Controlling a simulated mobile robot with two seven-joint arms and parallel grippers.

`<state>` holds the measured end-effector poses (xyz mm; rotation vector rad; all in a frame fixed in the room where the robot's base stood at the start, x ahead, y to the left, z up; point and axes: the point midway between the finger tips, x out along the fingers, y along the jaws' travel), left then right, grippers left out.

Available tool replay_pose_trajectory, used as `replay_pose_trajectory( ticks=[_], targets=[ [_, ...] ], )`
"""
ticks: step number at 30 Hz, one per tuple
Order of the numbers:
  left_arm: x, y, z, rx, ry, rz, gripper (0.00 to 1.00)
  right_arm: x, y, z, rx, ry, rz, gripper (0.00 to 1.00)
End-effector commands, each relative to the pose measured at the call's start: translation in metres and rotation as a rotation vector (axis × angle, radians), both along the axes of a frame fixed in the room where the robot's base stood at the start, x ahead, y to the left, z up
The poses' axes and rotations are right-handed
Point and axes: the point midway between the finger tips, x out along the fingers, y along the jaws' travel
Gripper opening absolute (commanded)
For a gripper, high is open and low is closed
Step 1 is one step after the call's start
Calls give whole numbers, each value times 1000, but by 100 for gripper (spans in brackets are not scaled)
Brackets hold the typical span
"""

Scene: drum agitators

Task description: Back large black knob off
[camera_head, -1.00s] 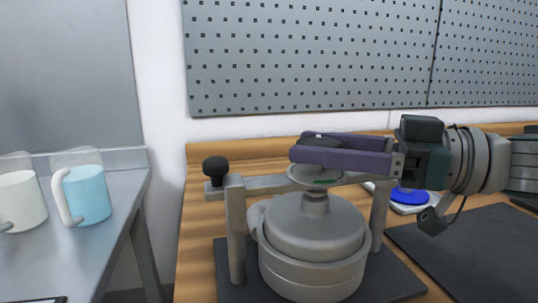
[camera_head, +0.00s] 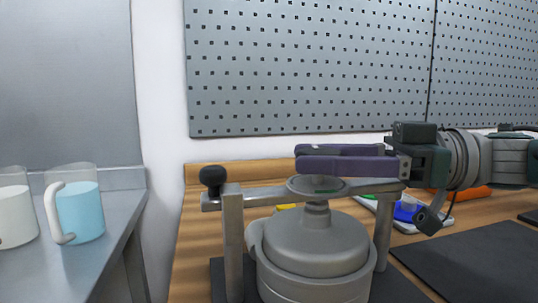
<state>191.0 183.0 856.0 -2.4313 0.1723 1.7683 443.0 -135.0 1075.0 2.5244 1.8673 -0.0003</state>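My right gripper (camera_head: 302,158) comes in from the right with two long purple fingers, level above the round grey disc (camera_head: 317,187) on top of the drum stand. The fingers are apart. A dark shape that looks like the large black knob shows between their tips, mostly hidden by the front finger. I cannot tell whether the fingers press on it. A smaller black ball knob (camera_head: 212,176) stands at the left end of the metal crossbar (camera_head: 262,195). The grey lidded drum (camera_head: 316,246) sits below, between two posts. My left gripper is out of view.
A blue jug (camera_head: 81,212) and a white jug (camera_head: 14,216) stand on the grey bench at left. Behind my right wrist are a blue round item (camera_head: 406,212) and an orange item (camera_head: 470,191). A dark mat (camera_head: 462,262) lies clear at right.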

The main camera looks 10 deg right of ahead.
Motion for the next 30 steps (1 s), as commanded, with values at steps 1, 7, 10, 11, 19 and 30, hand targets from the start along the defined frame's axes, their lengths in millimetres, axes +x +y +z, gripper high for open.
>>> replay_pose_trajectory(
  ticks=[1,7,10,11,19,30],
  targets=[
    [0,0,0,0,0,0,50,-1,0,-4,-6,6,-1,67],
    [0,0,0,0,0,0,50,0,0,-2,-2,3,-1,89],
    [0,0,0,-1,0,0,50,0,0,-2,-2,2,-1,92],
    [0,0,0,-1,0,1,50,0,0,-1,-2,2,-1,92],
    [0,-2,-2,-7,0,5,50,-3,-11,-2,-2,2,-4,92],
    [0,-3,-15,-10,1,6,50,-23,-78,-3,-3,2,-4,92]
  ],
)
